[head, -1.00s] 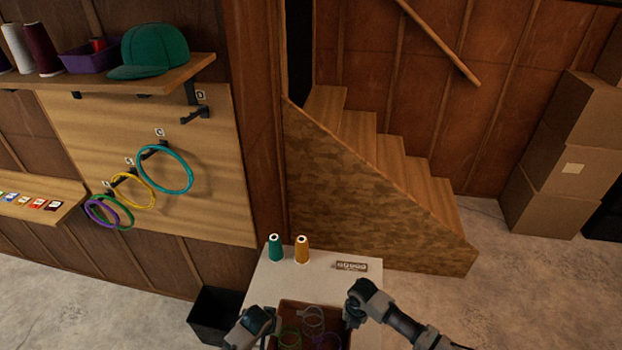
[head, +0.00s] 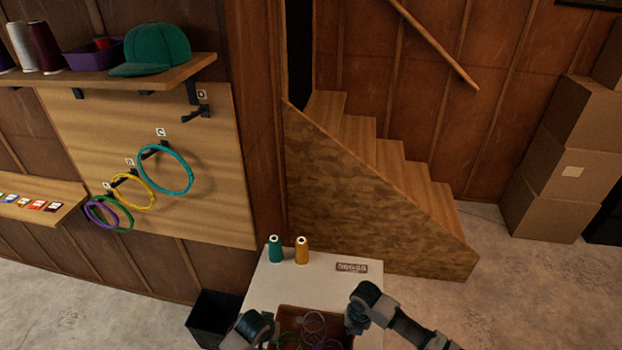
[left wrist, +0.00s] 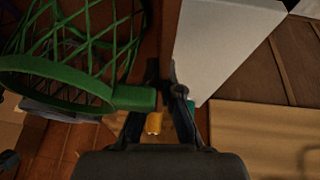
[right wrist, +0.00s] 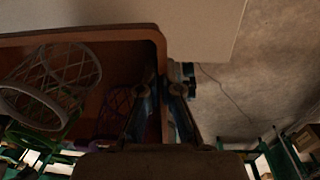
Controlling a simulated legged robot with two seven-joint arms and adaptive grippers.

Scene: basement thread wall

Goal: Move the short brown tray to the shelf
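The short brown tray (head: 291,311) is at the white table's front, partly cut off by the bottom of the head view. Netted hoops (head: 313,322) lie in it. My left gripper (head: 270,330) is at its left side; in the left wrist view the fingers (left wrist: 164,85) close on both sides of the tray wall (left wrist: 168,28). My right gripper (head: 353,320) is at its right side; in the right wrist view the fingers (right wrist: 163,85) straddle the wall below the rim (right wrist: 130,34), seemingly pinching it. An upper shelf (head: 125,82) and a lower shelf (head: 62,203) are on the left wall.
A green cap (head: 151,50) and a purple bin (head: 96,55) occupy the upper shelf.

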